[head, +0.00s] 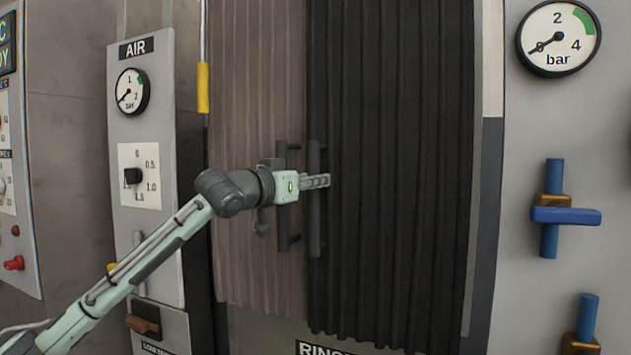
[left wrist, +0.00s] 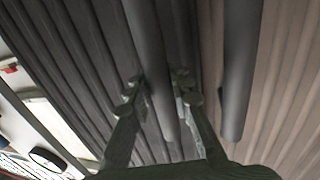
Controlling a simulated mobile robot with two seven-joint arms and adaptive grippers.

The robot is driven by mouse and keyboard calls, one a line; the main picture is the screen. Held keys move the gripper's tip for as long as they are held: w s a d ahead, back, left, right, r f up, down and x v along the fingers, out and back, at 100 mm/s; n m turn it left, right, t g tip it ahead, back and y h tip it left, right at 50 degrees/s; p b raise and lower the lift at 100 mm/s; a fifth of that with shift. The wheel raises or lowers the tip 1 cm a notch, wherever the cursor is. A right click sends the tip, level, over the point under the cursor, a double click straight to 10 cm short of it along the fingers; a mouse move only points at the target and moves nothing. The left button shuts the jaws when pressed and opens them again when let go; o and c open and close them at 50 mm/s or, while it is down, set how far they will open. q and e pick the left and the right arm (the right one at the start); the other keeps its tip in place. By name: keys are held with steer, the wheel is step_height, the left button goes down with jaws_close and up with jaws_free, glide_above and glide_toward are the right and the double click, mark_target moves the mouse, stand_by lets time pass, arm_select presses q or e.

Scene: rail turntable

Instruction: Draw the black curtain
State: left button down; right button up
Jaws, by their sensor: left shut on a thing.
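The black curtain (head: 400,150) hangs in folds over the right part of the opening. A dark upright bar handle (head: 315,225) is at its left edge. My left gripper (head: 320,181) comes in from the left and is shut on this handle, about midway up. In the left wrist view the black curtain (left wrist: 75,60) fills the left, and the handle (left wrist: 150,45) passes between the two fingers (left wrist: 158,95). The fingertips partly hide the handle in the head view. My right gripper is not in view.
A brown curtain (head: 250,100) hangs to the left, with its own bar handle (head: 282,215) close beside the gripped one. An AIR panel (head: 140,225) stands left. A bar gauge (head: 558,38) and blue valve (head: 566,215) are on the right wall.

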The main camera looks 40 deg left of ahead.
arm_select(q)
steer(key=c, duration=1.7)
jaws_free()
steer(key=shift+a, duration=0.2)
steer(key=o, duration=0.4)
steer(key=shift+s+a, duration=0.1)
steer(key=shift+a, duration=0.05)
steer(key=s, duration=1.2)
steer(key=shift+d, duration=0.35)
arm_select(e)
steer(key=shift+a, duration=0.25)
arm_select(q)
steer(key=shift+f, duration=0.1)
